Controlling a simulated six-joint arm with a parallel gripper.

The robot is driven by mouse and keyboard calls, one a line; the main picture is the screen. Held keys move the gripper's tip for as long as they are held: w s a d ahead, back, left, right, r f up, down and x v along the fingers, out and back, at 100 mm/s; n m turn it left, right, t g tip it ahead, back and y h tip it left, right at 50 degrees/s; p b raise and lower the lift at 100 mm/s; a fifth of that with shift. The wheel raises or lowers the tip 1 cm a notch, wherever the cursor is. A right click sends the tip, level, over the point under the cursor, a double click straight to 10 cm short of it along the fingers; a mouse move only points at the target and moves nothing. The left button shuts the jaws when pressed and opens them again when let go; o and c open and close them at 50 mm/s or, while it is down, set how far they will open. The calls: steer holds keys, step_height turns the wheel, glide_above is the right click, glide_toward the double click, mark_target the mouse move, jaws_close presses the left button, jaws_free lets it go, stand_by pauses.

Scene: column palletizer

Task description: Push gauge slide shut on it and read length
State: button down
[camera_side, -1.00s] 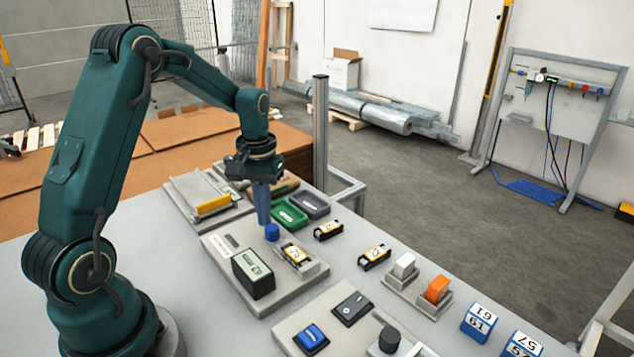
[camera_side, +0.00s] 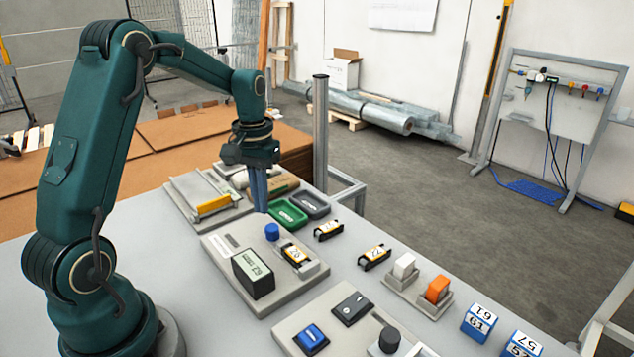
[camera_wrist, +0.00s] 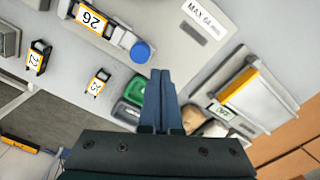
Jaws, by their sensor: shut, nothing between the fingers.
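The length gauge (camera_side: 222,258) is a grey plate with a dark display box (camera_side: 253,273); its digits are too small to read surely. A block with a yellow-edged label (camera_side: 296,256) lies in the gauge, and in the wrist view its label reads 26 (camera_wrist: 92,18). The slide's blue knob (camera_side: 272,232) stands at the block's end; it also shows in the wrist view (camera_wrist: 140,52). My gripper (camera_side: 262,210) is shut and empty, pointing down above and behind the knob, apart from it. In the wrist view its fingertips (camera_wrist: 160,73) are near the knob.
Two more labelled blocks (camera_side: 328,230) (camera_side: 374,256) lie right of the gauge. A green tray (camera_side: 288,214) and a grey tray (camera_side: 312,205) stand behind. A fixture with a yellow bar (camera_side: 213,206) is at back left. A switch panel (camera_side: 330,310) stands in front.

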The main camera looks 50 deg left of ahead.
steer(key=shift+r, duration=2.15)
step_height(320, 180, up, 4)
steer(key=m+t, duration=0.1)
glide_above(272, 227)
steer(key=s+d+r+m+t, duration=0.2)
steer(key=s+d+r, duration=0.2)
steer(key=d, duration=0.2)
steer(key=s+d+f+m+t, duration=0.2)
steer(key=s+d, duration=0.3)
steer(key=s, duration=0.4)
steer(key=shift+d+f+m+t, duration=0.3)
steer(key=shift+f+m, duration=0.2)
steer(key=shift+f, duration=0.35)
